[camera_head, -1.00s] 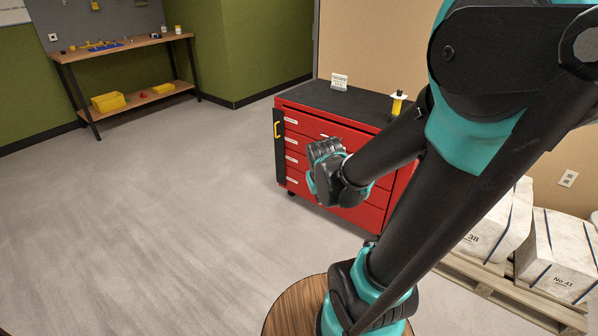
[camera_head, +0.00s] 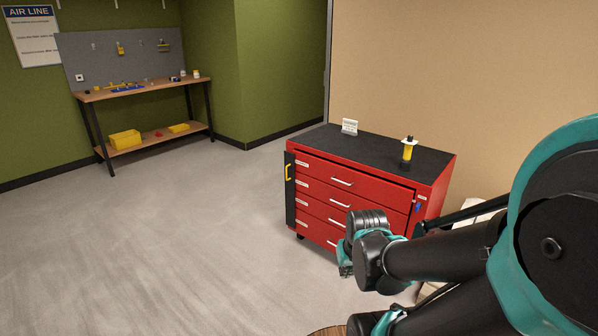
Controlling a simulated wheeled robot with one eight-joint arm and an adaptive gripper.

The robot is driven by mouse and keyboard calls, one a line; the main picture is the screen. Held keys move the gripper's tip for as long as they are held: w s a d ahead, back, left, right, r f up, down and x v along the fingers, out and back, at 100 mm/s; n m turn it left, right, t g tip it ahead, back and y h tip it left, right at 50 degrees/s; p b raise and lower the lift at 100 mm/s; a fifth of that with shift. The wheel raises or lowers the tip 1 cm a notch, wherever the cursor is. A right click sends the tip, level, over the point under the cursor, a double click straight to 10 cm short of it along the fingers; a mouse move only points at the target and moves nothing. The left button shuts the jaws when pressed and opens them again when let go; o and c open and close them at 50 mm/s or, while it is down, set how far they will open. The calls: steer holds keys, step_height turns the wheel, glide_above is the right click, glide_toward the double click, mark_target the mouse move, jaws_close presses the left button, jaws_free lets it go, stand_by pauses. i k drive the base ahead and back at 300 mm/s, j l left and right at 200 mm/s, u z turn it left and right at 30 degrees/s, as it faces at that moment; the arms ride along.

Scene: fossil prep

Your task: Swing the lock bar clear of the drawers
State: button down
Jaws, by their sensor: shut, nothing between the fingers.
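The lock bar (camera_head: 290,188) is a tall black upright strip with a yellow handle (camera_head: 287,172). It stands at the left edge of the red drawer cabinet (camera_head: 440,190), beside the drawer fronts. The drawers (camera_head: 325,193) show red fronts with pale handles and look shut; the lower right ones are partly hidden by my arm. My arm comes in from the right, and its wrist is in front of the cabinet's lower right, in the picture. The fingers of my gripper do not show, hidden behind the wrist or out of sight.
A yellow and black bottle-like item (camera_head: 408,152) and a small white sign (camera_head: 349,127) stand on the cabinet's black top. A small blue item (camera_head: 417,208) is at its right front edge. A workbench (camera_head: 140,90) stands at the back left. The floor (camera_head: 170,240) left of the cabinet is clear.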

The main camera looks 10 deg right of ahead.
mark_target(289, 158)
steer(key=i+j+z, duration=0.1)
steer(key=z, duration=0.35)
steer(key=i+j+z, duration=0.15)
steer(key=z, duration=0.3)
steer(key=i+j+z, duration=0.1)
steer(key=j, duration=0.25)
steer(key=i+j+z, duration=0.1)
steer(key=j, duration=0.25)
steer(key=i+j+z, duration=0.1)
steer(key=j, duration=0.3)
steer(key=i+j+z, duration=0.1)
steer(key=j, duration=0.25)
steer(key=i+j+z, duration=0.1)
steer(key=j, duration=0.3)
steer(key=i, duration=0.1)
